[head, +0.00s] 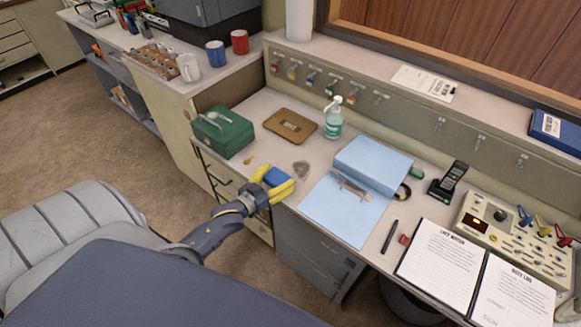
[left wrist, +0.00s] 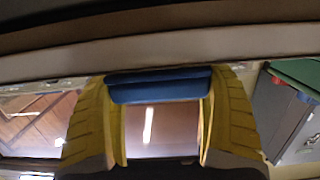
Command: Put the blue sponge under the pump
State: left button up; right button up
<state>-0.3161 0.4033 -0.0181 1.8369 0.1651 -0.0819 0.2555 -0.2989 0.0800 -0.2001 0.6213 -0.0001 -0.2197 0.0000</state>
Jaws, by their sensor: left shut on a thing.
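My left gripper (head: 273,184) has yellow fingers and is shut on the blue sponge (head: 276,176), at the front edge of the desk. In the left wrist view the sponge (left wrist: 158,86) spans the gap between the two yellow fingers (left wrist: 160,100). The pump (head: 333,120) is a clear bottle of green liquid with a white pump head. It stands upright toward the back of the desk, beyond the gripper and to its right, apart from the sponge. My right gripper is not in view.
A green cash box (head: 223,132) stands left of the gripper. A brown mat (head: 290,126) lies left of the pump. A grey heart-shaped item (head: 301,169) lies between gripper and pump. Keys hang on the back panel (head: 355,92).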

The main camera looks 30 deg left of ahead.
aim_at(290, 172)
pick_arm(q)
jog(key=shift+w+d+f, duration=0.1)
jog(key=shift+w+d, duration=0.1)
jog(key=shift+w, duration=1.55)
jog(key=shift+w+d, duration=0.2)
jog(key=shift+w, duration=1.5)
jog(key=shift+f, duration=0.25)
jog(key=shift+s+f, duration=0.1)
jog(key=shift+f, duration=0.05)
jog(key=o, duration=1.1)
jog(key=shift+c, duration=0.2)
